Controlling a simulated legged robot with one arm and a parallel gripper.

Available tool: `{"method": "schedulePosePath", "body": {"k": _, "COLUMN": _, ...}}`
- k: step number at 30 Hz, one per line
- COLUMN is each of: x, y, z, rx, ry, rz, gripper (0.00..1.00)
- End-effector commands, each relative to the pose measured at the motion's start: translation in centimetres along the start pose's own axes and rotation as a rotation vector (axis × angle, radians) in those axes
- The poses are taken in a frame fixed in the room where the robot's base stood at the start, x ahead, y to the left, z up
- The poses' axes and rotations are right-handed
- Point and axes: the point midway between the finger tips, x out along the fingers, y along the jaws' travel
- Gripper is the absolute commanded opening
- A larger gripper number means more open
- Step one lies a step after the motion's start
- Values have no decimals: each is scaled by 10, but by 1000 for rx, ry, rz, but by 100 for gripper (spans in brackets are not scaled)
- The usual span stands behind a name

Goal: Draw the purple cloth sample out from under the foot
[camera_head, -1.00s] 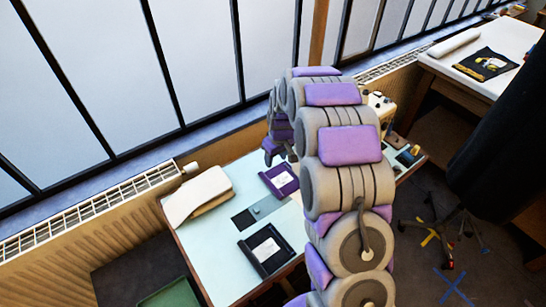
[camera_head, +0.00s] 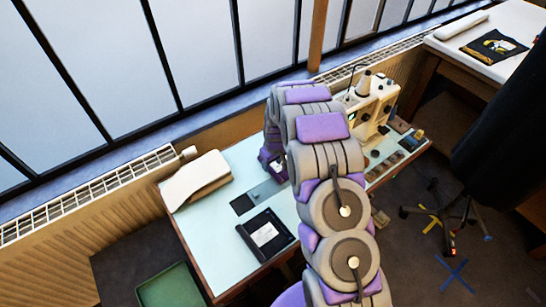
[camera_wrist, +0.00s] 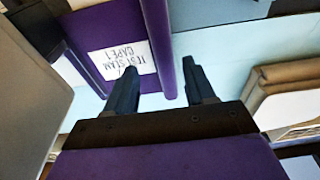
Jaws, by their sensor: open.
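The cream sewing machine (camera_head: 372,108) stands at the right part of the pale table, behind my arm. Its foot and any purple cloth sample under it cannot be made out. My gripper (camera_wrist: 159,66) is open, its two dark fingers apart and pointing at a purple tray (camera_wrist: 92,32) with a white label (camera_wrist: 124,62) reading "TEST SEAM CAPE 1". The label shows by the left finger; nothing is visibly held. In the head view my gripper (camera_head: 273,165) hangs over the table's middle, left of the machine, and hides most of the purple tray.
A black tray (camera_head: 247,236) with a white label lies at the table's front. A folded cream cover (camera_head: 195,180) lies at the left end and shows in the wrist view (camera_wrist: 285,88). Small items line the right end. A radiator (camera_head: 90,195) runs behind.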

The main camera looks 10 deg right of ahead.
Motion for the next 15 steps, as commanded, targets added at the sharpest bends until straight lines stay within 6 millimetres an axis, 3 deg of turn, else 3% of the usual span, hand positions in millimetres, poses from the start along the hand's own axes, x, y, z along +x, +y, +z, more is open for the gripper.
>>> {"method": "schedulePosePath", "body": {"k": 6, "x": 23, "y": -2, "z": 0, "rx": -1, "ry": -3, "rz": 0, "gripper": 54}}
{"method": "schedulePosePath", "body": {"k": 15, "x": 26, "y": 1, "z": 0, "rx": 1, "ry": 1, "rz": -2, "gripper": 54}}
